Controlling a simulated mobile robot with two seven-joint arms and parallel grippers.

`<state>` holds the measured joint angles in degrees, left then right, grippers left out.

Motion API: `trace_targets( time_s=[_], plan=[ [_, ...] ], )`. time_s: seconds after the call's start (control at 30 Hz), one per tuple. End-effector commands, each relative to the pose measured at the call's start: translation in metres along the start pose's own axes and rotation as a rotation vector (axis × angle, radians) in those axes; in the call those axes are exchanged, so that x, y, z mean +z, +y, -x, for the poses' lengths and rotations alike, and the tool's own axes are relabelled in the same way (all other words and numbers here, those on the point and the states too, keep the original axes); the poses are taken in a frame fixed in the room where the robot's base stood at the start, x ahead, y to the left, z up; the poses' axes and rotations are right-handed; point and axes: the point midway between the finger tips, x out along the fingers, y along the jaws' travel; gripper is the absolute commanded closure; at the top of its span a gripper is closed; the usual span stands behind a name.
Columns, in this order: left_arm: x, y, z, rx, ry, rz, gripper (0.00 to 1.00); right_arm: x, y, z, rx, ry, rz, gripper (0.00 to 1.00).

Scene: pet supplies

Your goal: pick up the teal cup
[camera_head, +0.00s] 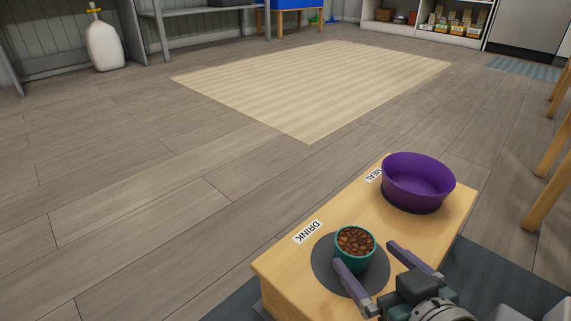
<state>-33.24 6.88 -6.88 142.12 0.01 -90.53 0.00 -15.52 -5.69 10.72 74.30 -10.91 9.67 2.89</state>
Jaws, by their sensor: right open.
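A small teal cup (376,263) filled with brown kibble stands upright on a dark round spot (321,262) on a low wooden stand (285,275). The label DRINK (308,231) lies beside that spot. My right gripper (364,255) comes in from the lower right. It is open, with one purple finger on either side of the cup. I cannot tell whether the fingers touch the cup. My left gripper is not in view.
A purple bowl (415,182) stands on the far end of the stand, by the label MEAL (374,175). A dark mat (235,303) lies under the stand. Wooden legs (548,175) rise at the right.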

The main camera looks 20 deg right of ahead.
Motion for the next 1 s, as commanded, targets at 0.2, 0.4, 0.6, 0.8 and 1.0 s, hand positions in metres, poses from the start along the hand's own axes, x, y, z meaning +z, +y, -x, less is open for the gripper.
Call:
trace_targets(
  time_s=[0.2,0.4,0.6,0.8,1.0],
  plan=[
    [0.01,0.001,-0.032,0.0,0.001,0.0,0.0,0.005,-0.002,-0.03,-0.001,0.005,-0.001,0.0],
    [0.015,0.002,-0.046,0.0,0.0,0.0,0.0,0.002,-0.002,-0.05,0.0,0.001,0.0,0.0],
    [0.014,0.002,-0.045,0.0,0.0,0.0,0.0,-0.001,-0.002,-0.051,0.0,-0.001,0.0,0.0],
    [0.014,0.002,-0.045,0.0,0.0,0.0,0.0,-0.001,-0.002,-0.051,0.0,-0.001,-0.001,0.16],
    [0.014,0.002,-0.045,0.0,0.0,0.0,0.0,-0.001,-0.002,-0.051,0.0,-0.001,-0.001,0.38]
  ],
)
